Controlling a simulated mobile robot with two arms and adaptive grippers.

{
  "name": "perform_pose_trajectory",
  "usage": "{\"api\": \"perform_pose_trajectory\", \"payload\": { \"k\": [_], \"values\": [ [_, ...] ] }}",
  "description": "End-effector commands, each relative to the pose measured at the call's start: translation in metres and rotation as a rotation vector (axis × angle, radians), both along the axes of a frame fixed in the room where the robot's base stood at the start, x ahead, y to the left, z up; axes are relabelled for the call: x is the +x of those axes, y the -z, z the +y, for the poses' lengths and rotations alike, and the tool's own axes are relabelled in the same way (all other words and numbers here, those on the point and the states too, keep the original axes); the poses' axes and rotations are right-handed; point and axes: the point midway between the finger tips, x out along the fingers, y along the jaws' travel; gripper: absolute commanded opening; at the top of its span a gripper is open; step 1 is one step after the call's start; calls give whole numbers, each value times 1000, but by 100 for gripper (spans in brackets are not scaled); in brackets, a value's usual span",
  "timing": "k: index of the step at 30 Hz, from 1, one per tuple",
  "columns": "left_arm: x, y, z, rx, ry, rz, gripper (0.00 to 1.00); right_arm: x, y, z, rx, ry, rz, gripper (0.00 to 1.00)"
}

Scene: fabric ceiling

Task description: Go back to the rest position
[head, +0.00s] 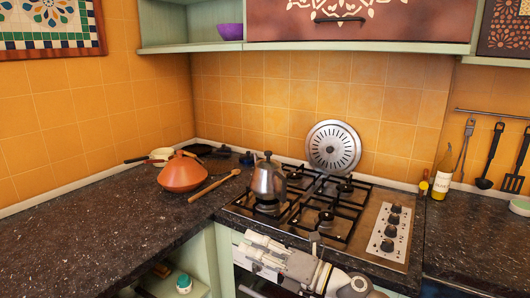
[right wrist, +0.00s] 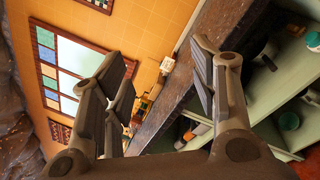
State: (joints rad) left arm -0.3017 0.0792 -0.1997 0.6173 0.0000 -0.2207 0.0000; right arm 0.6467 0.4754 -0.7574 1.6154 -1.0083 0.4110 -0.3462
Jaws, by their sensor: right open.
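My right gripper (head: 254,255) shows at the bottom centre of the head view, in front of the stove's front edge. Its arm comes in from the lower right and it points left. In the right wrist view its two fingers (right wrist: 160,75) are spread wide apart, with nothing held between them. My left gripper is in neither view.
The stove (head: 376,268) is set in the dark countertop (head: 90,235). A metal kettle (head: 268,183) stands on its left burner. An orange tagine lid (head: 182,173) and a wooden spoon (head: 215,185) lie left. Open shelves (head: 205,262) are below.

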Motion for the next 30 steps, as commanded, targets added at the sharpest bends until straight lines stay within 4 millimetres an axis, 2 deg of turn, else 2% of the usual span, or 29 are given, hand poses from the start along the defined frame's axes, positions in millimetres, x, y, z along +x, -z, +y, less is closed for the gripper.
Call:
{"api": "perform_pose_trajectory", "payload": {
  "k": [2, 4, 7, 11, 14, 17, 21, 24, 30],
  "values": [
    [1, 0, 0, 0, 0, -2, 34, -3, -7, -8, 188, 100, 114, 54],
    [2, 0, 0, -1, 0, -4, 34, -1, -8, -24, 345, 202, 227, 54],
    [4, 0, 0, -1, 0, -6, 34, 0, 2, -56, 554, 355, 404, 54],
    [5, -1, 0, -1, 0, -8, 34, -9, 39, -105, 792, 568, 658, 54],
    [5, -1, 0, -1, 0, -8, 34, -28, 81, -141, 948, 744, 866, 54],
    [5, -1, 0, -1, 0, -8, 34, -61, 128, -173, 1078, 925, 1080, 54],
    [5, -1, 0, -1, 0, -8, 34, -129, 192, -205, 1209, 1182, 1373, 54],
    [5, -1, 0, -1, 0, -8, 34, -178, 223, -216, 1257, 1337, 1541, 54],
    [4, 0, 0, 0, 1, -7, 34, -259, 255, -224, 1284, 1565, 1781, 54]
  ]
}}
